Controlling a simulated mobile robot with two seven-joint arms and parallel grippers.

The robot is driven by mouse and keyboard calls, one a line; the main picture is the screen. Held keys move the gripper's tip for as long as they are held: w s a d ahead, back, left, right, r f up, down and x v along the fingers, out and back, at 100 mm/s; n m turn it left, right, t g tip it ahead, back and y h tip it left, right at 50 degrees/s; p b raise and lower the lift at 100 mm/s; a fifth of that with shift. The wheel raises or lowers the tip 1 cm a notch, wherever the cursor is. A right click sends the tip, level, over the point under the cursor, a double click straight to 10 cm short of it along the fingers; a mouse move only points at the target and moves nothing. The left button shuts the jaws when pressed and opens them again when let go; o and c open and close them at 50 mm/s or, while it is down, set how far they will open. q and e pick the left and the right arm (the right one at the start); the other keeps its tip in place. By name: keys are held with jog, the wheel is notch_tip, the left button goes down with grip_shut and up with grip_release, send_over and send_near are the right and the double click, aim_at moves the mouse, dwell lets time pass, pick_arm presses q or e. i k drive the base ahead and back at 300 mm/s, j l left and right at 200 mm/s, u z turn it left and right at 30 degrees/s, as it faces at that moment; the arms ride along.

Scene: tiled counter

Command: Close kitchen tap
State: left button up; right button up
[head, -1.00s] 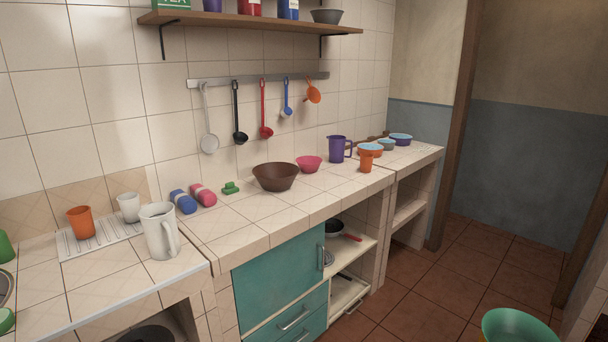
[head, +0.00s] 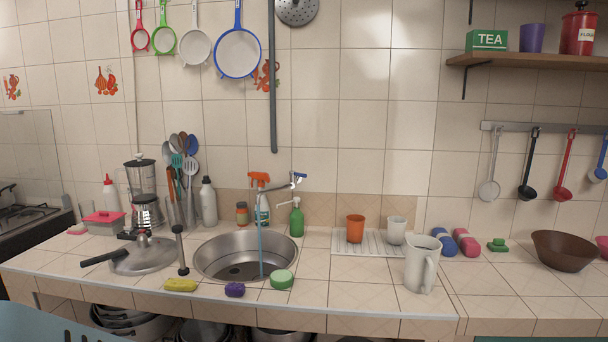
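The kitchen tap (head: 296,182) sticks out from the tiled wall behind the sink, a metal tap with a small blue part on top. A thin blue stream of water (head: 261,248) falls from its spout into the round metal sink (head: 212,258). An orange-topped spray bottle and a green pump bottle stand close to the tap and crowd the view of it. Neither of my grippers is in view.
A green pump bottle (head: 297,218) and a spray bottle (head: 262,207) stand behind the sink. A green sponge (head: 282,280) and a purple scrubber (head: 234,290) lie at its front edge. A white pitcher (head: 421,265) stands right. A blue slotted object (head: 35,325) fills the lower left corner.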

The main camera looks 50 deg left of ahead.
aim_at(291, 172)
jog(key=u, duration=1.65)
jog(key=i+j, duration=0.2)
jog(key=i+j+z, duration=0.1)
jog(key=j, duration=0.35)
jog(key=i+j+z, duration=0.1)
jog(key=i+j, duration=0.35)
jog(key=j, duration=0.25)
jog(key=i+j+z, duration=0.1)
jog(key=j, duration=0.2)
jog(key=i+j, duration=0.2)
jog(key=j, duration=0.2)
jog(key=i+j+z, duration=0.15)
jog(key=j, duration=0.2)
jog(key=i+j, duration=0.15)
jog(key=j, duration=0.2)
